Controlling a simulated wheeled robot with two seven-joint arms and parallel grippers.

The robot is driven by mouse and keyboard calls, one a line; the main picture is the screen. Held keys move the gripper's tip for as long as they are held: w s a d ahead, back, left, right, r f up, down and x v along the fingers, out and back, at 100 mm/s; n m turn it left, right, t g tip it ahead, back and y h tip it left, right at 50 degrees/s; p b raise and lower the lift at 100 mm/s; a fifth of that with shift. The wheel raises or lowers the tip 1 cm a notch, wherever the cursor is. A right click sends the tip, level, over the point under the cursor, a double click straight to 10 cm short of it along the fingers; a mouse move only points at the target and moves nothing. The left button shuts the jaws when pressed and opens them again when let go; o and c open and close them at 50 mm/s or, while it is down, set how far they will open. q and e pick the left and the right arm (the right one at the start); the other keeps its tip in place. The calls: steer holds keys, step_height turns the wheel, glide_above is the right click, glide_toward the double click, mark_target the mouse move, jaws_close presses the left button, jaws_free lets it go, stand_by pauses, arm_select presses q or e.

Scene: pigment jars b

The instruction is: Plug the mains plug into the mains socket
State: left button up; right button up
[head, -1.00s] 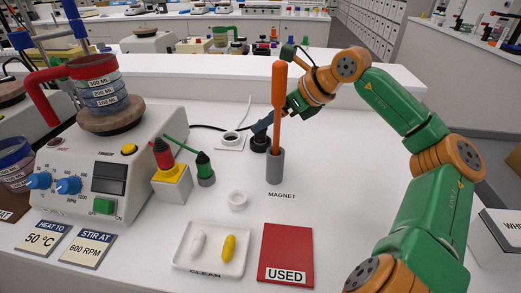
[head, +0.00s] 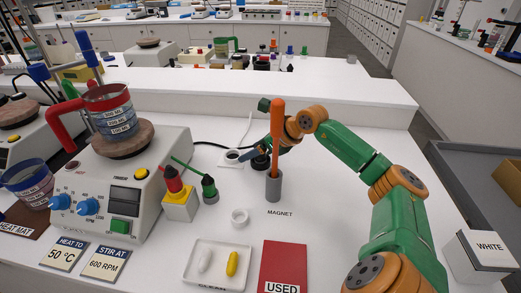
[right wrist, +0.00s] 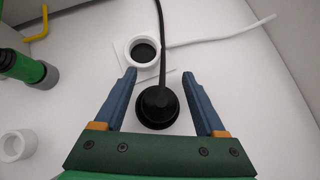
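The mains plug is a black round-based body (head: 260,163) with a black cord, standing on the white bench; it also shows in the right wrist view (right wrist: 158,106). The mains socket is a white ring with a dark centre on a white plate (right wrist: 143,50), just beyond and left of the plug; in the head view (head: 233,156) it lies left of the plug. My right gripper (right wrist: 158,76) is open, its blue fingers on either side of the plug with gaps showing. In the head view it is partly hidden behind an orange rod. My left gripper is not in view.
The orange rod (head: 277,130) stands in a grey holder (head: 273,187) close in front of my right gripper. The hotplate (head: 95,190) is left.

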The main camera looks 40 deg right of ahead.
jaws_close()
